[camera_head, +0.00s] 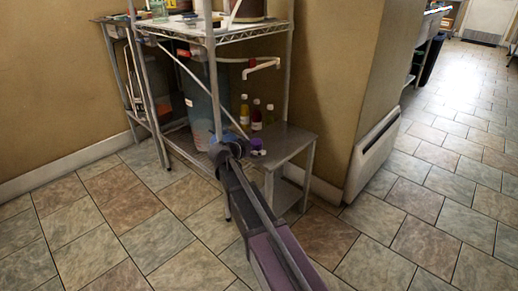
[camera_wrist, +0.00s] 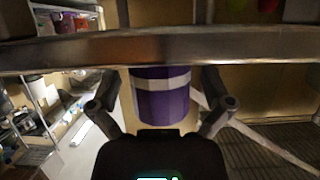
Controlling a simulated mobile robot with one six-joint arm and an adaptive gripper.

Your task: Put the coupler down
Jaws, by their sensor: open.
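A purple cylinder with a pale band (camera_wrist: 162,97), likely the coupler, shows between the two fingers of my gripper (camera_wrist: 160,103) in the wrist view. A metal edge crosses in front of its upper part and hides it. The fingers stand apart on either side, with gaps between them and the cylinder. In the head view my gripper (camera_head: 230,147) is at the near left part of the low metal table. Small purple and white pieces (camera_head: 257,146) show just right of it; I cannot tell whether one is the same cylinder.
The low metal table (camera_head: 288,143) carries several bottles (camera_head: 256,116) towards the back. A wire shelf rack (camera_head: 240,33) with upright posts and pipes stands to the left, with a large bucket (camera_head: 203,95) under it. A wall heater (camera_head: 372,150) stands right. Tiled floor (camera_head: 420,200) is clear.

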